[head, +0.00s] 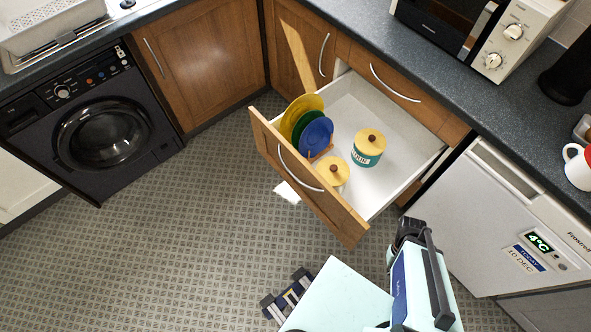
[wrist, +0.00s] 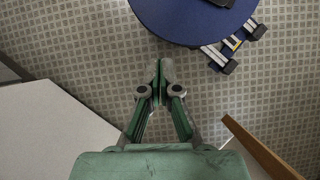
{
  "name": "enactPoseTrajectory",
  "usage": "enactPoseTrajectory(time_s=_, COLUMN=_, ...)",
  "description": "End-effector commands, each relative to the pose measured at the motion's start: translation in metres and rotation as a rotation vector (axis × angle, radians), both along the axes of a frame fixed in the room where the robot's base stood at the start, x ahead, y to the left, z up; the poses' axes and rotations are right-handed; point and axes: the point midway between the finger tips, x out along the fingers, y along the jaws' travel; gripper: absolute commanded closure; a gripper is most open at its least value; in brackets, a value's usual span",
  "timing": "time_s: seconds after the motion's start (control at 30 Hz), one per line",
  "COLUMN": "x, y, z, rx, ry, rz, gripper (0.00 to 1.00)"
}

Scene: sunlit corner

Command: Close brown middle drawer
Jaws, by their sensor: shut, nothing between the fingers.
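The brown middle drawer (head: 310,185) is pulled well out from the wooden unit in the head view. Its front has a curved metal handle, and its interior is white. Yellow, green and blue plates (head: 315,135) stand in a rack inside, beside two lidded jars (head: 368,148). In the wrist view, a brown wooden edge (wrist: 260,150), apparently the drawer front, shows at lower right. My gripper (wrist: 160,65) is shut and empty, above the floor and left of that edge. My arm is near the drawer's right front corner in the head view, where the fingertips cannot be made out.
A closed drawer front (head: 395,85) is above the open one. A white fridge (head: 490,215) stands right of the drawer, close to my arm. A black washing machine (head: 105,135) is at left. The tiled floor (head: 190,230) in front of the drawer is mostly clear.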

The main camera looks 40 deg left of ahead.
Motion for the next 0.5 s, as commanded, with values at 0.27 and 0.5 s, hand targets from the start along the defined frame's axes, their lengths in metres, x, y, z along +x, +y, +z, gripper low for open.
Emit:
enactPoseTrajectory(time_s=0.27, x=0.076, y=0.069, z=0.038, rx=-0.017, ry=-0.073, rz=0.494, gripper=1.0)
enactPoseTrajectory(time_s=0.5, x=0.115, y=0.146, z=0.085, rx=-0.055, ry=-0.124, rz=0.877, gripper=1.0)
